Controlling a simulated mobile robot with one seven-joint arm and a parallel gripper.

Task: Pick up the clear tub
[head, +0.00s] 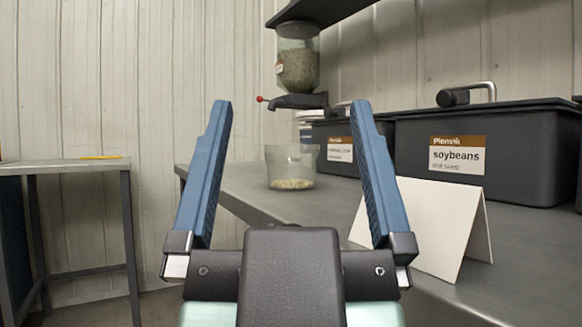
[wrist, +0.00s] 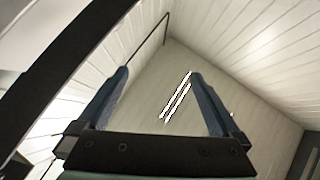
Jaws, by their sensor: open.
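The clear tub (head: 291,165) stands upright on the grey counter in the head view, under the seed dispenser, with a layer of pale seeds in its bottom. My gripper (head: 291,103) is open and empty. Its two blue fingers rise in the foreground of the head view, on either side of the tub in the picture, with the tub beyond them. In the wrist view my gripper (wrist: 160,72) points toward the wall and ceiling, and the tub does not show there.
The seed dispenser (head: 298,68) with a red-tipped lever hangs above the tub. A dark soybeans bin (head: 420,150) and a folded white card (head: 440,225) are on the counter (head: 340,200) at right. A side table (head: 65,167) bears a yellow pencil-like item.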

